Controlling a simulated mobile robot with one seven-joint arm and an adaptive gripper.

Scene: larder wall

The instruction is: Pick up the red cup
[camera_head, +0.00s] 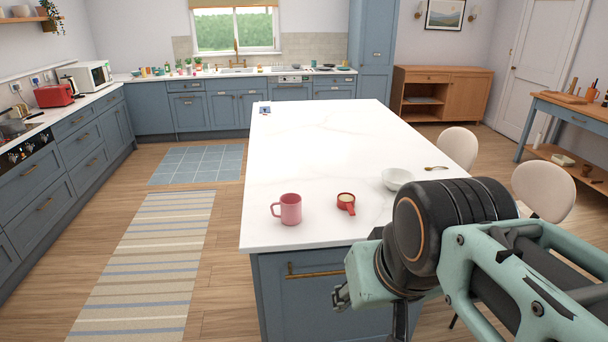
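A pinkish-red mug (291,210) stands upright on the near left part of the white island top (312,150), its handle to the left. Just right of it is a smaller, deeper red cup (346,207) with a short handle pointing toward me and something pale inside. The two are apart. My arm comes in from the lower right. My gripper (341,297) shows only in part, in front of the island's near edge and apart from both. Its fingers are mostly hidden, so I cannot tell whether it is open or shut.
A white bowl (396,179) and a small dark gold spoon-like thing (436,168) lie right of the cups. A small blue item (265,109) is at the far left corner. The island's middle is clear. Pale chairs (543,190) stand along its right side.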

